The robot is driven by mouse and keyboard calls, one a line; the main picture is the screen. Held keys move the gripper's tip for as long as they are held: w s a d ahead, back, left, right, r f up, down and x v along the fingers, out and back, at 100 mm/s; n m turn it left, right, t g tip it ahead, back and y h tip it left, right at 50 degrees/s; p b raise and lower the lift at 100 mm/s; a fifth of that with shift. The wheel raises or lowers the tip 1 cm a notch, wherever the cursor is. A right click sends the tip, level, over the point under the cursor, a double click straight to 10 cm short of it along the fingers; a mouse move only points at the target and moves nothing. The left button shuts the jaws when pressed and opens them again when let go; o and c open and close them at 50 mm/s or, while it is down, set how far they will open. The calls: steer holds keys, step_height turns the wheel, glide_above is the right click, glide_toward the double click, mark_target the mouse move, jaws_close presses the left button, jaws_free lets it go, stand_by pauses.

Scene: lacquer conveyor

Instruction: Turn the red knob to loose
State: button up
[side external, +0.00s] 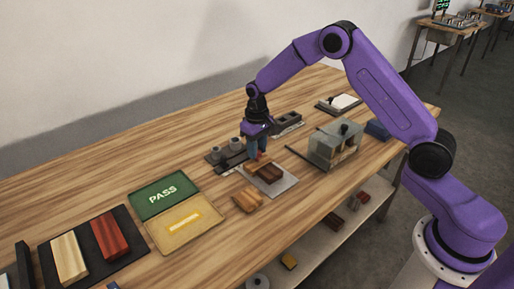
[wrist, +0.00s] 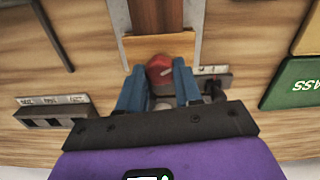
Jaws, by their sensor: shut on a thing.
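The red knob (wrist: 159,69) shows in the wrist view between the two blue fingers of my gripper (wrist: 160,82). A pale mark runs across its face. The fingers are closed on its sides. In the side external view my gripper (side external: 257,155) points down at the middle of the table, and a little of the red knob (side external: 260,156) shows at its fingertips. A light wooden block (wrist: 158,45) lies right beside the knob, with a dark brown wooden piece (wrist: 156,14) beyond it. The knob's setting cannot be read.
A green PASS panel (side external: 164,195) and a yellow panel (side external: 185,226) lie left of my gripper. A clear box (side external: 334,145) stands to the right. A labelled dark block (wrist: 52,112) sits left in the wrist view. The table's back left is bare.

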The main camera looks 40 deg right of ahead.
steer(key=n, duration=0.6)
steer(key=shift+n, duration=0.3)
steer(key=n, duration=0.5)
steer(key=shift+w+n, duration=0.1)
steer(key=shift+n, duration=0.2)
steer(key=o, duration=1)
step_height(320, 180, up, 18)
steer(key=shift+f, duration=0.25)
steer(key=shift+a, duration=0.1)
